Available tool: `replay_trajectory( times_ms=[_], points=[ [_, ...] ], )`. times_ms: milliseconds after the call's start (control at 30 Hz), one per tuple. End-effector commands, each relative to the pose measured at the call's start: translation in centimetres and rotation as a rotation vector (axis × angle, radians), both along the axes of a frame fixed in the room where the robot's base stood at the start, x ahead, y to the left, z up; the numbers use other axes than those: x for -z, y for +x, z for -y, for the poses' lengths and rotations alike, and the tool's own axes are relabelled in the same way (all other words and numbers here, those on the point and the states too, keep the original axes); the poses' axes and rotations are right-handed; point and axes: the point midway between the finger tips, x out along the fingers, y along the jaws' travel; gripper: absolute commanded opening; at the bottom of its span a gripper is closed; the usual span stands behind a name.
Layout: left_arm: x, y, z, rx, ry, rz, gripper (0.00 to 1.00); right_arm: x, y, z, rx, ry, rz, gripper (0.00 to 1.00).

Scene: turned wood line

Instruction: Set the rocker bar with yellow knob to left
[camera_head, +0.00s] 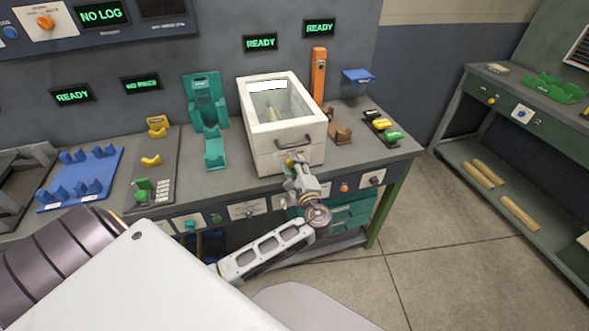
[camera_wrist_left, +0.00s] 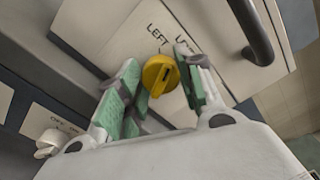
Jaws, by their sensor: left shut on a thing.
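The yellow knob (camera_wrist_left: 160,75) is a round knob with a dark slot, on the pale front panel of the white box (camera_head: 262,160). The word LEFT is printed beside it in the left wrist view; a second label is mostly hidden by a finger. My left gripper (camera_wrist_left: 160,88) has its green-padded fingers on either side of the knob and is shut on it. In the head view my left gripper (camera_head: 293,164) is at the box's front face, below the handle, and mostly hides the knob. The rocker bar itself cannot be made out. My right gripper is not in view.
A dark handle (camera_wrist_left: 252,35) sticks out close to the fingers. A white knob (camera_wrist_left: 50,141) is on a lower panel. Teal holders (camera_head: 214,150) stand left of the box, a brown holder (camera_head: 340,133) right of it. The floor (camera_head: 430,230) at right is clear.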

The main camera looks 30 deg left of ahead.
Motion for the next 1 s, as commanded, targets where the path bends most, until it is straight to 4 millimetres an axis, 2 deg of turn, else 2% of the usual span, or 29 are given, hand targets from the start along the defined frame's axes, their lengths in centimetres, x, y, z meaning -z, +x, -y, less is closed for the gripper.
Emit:
replay_trajectory(
  times_ms=[267,467,633,1000],
  points=[
    [0.3,-0.1,0.0,-0.002,-0.092,0.106,0.12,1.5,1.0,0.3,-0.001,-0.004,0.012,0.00],
    [0.4,-0.1,0.0,-0.001,-0.157,0.181,0.12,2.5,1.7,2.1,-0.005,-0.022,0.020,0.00],
    [0.4,-0.1,-0.1,-0.003,-0.207,0.240,0.12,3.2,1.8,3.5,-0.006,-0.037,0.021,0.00],
    [0.3,-0.1,0.0,-0.002,-0.276,0.321,0.12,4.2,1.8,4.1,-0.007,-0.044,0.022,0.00]
  ],
)
